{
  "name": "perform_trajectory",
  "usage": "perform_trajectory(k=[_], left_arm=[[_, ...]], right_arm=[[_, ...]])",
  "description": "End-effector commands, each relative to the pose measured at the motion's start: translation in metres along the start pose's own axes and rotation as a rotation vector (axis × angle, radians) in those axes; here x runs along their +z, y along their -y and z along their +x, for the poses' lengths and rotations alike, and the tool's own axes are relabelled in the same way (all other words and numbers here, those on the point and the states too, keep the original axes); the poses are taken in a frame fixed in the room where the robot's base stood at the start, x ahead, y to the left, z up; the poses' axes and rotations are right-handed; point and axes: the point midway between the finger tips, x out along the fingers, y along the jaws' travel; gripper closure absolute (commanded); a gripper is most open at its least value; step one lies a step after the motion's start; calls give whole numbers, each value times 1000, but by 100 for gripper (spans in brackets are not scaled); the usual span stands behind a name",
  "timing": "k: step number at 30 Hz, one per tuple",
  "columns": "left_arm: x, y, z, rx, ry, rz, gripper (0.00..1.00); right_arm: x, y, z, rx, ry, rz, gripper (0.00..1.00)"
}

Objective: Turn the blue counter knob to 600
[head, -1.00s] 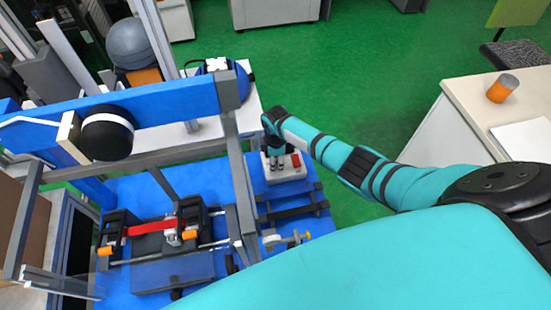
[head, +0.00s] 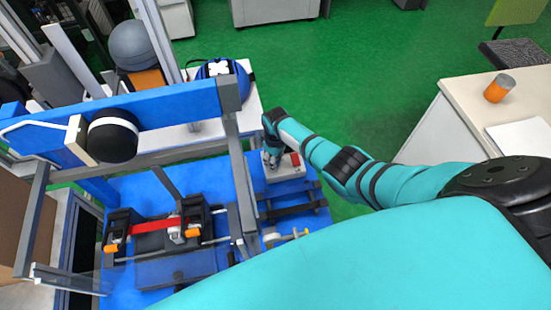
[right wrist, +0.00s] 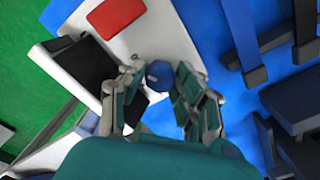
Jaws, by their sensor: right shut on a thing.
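The counter box (head: 288,170) is white with a red part (head: 296,159) on its top and stands on the blue platform. The blue knob (right wrist: 160,75) shows in the right wrist view between the fingers of my right gripper (right wrist: 158,84). The gripper is shut on the knob. In the head view my right gripper (head: 272,160) points down onto the left part of the box and hides the knob. The number that the counter shows cannot be read. My left gripper is not in view.
A blue beam with a black round head (head: 112,137) and grey frame posts stand left of the box. A sled with a red strap (head: 155,227) lies lower left.

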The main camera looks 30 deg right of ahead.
Motion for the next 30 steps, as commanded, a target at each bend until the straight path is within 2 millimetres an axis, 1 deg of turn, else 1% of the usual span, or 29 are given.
perform_trajectory(k=[7, 19, 20, 21, 25, 30], left_arm=[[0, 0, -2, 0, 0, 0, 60], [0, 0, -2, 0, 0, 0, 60], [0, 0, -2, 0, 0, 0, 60], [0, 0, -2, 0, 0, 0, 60], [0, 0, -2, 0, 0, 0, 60], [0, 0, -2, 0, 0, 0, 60]], right_arm=[[-1, -1, -1, 2, -1, 49, 100], [-1, -1, -1, 2, -2, 54, 100], [-1, -1, -1, 2, -2, 54, 67], [-1, -1, -1, 2, -2, 54, 62], [-1, -1, -1, 1, -2, 53, 45], [0, 0, 0, 1, -1, 53, 45]])
